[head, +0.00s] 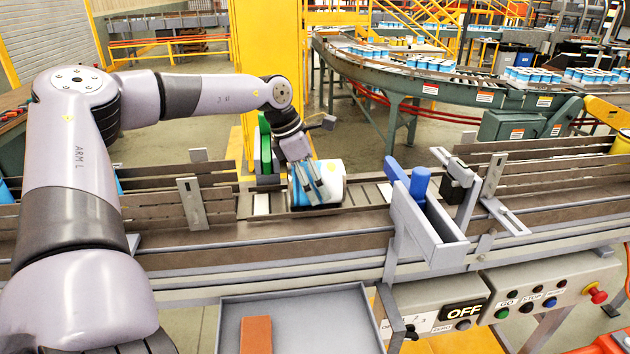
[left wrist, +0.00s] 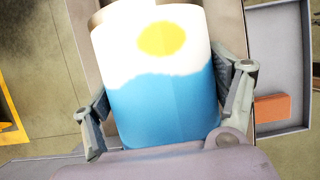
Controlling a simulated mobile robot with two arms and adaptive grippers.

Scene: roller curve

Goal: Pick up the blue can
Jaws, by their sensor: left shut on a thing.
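The blue can (head: 331,180) is white at one end and blue at the other, with a yellow spot. In the head view it lies tilted on the conveyor (head: 290,232), in a gap of the side rail; whether it touches the belt I cannot tell. My left gripper (head: 311,190) reaches down onto it and is shut on it. In the left wrist view the can (left wrist: 165,90) fills the space between the two fingers (left wrist: 168,108), one on each side. My right gripper is in neither view.
A grey tray (head: 300,318) with an orange-brown block (head: 256,335) is in front of the conveyor. A grey bracket with a blue handle (head: 419,187) stands right of the can. A control box (head: 545,300) is at the lower right. A curved conveyor (head: 420,80) carries several cans behind.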

